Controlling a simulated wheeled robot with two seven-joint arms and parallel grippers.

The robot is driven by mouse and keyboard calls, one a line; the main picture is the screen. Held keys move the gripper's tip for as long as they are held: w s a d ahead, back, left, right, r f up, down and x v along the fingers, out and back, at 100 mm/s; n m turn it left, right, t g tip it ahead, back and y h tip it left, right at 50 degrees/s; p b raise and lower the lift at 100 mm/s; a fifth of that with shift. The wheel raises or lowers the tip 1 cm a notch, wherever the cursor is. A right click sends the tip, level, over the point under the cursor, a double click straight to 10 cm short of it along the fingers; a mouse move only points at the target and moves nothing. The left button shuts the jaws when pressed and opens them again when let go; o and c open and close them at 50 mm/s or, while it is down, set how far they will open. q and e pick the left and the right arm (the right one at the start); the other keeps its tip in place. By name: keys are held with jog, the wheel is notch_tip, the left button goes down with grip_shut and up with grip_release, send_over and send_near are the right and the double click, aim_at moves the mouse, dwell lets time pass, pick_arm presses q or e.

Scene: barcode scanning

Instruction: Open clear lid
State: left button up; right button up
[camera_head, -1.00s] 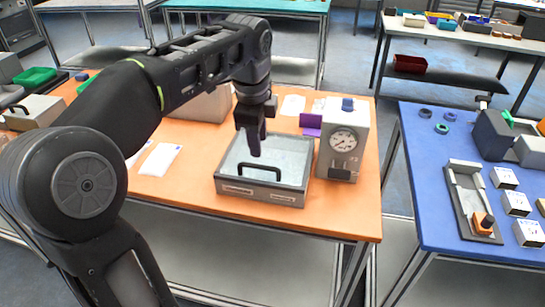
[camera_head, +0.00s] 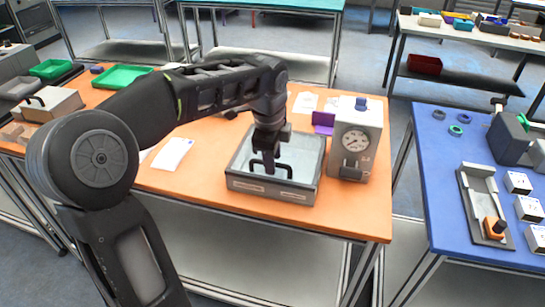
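A grey box with a clear lid (camera_head: 301,154) sits on the orange table, and its lid lies flat and closed. A black handle (camera_head: 284,169) stands at the lid's front edge. My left gripper (camera_head: 270,172) points down over the front of the lid, with its fingertips at the left part of the handle. The fingers look close together, but I cannot tell whether they are shut on the handle or only beside it. My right gripper is not in view.
A grey device with a round gauge (camera_head: 355,140) stands close to the box's right side. A white paper (camera_head: 172,153) lies to the left. A second box with a black handle (camera_head: 50,104) and a green tray (camera_head: 122,77) are at the left. A blue table (camera_head: 440,190) is at the right.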

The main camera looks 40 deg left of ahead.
pick_arm(q)
jog(key=shift+c, duration=0.2)
grip_shut()
dwell(1.1)
